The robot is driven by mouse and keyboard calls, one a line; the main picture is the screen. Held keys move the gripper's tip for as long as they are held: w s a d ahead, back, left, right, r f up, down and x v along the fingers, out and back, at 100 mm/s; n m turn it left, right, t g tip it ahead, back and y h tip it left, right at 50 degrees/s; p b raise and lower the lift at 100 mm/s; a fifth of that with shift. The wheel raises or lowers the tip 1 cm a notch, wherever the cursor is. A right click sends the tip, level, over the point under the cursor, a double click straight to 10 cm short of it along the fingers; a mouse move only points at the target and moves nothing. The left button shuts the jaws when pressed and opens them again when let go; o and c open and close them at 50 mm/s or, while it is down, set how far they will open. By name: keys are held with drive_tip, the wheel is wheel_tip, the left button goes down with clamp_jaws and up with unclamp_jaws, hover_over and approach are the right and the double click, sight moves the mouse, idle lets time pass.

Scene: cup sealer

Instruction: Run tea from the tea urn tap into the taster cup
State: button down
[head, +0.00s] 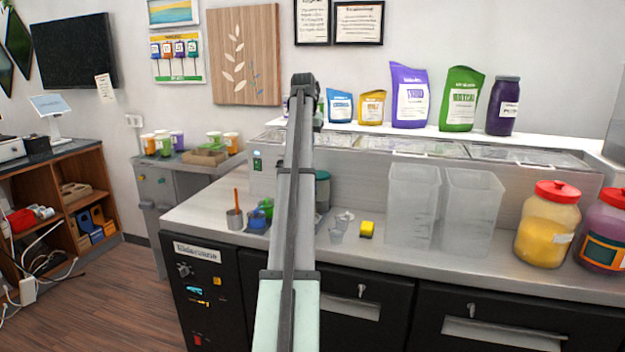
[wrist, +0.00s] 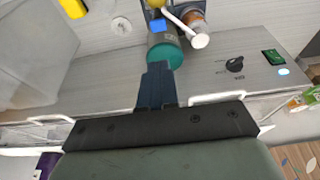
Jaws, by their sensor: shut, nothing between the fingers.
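My gripper (wrist: 158,70) is shut and empty, with its dark fingers in the middle of the wrist view. In the head view my arm hides it. A grey cylinder with a teal lid (head: 322,190) stands behind my arm on the counter; it also shows just beyond my fingertips in the wrist view (wrist: 165,52). I cannot tell whether it is the tea urn, and no tap is clear. Small clear cups (head: 336,235) stand right of my arm; I cannot tell if one is the taster cup.
A metal cup (head: 234,219) with a brown stick is at the left. A black knob (wrist: 235,64) sits on the rear unit's front.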

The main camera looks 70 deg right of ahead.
drive_tip(key=shift+s+r, duration=0.1)
drive_tip(key=shift+r, duration=0.05)
drive_tip(key=shift+d, duration=0.1)
drive_tip(key=x, duration=1.2)
drive_tip(key=shift+a+f, duration=0.3)
drive_tip(key=shift+f, duration=0.75)
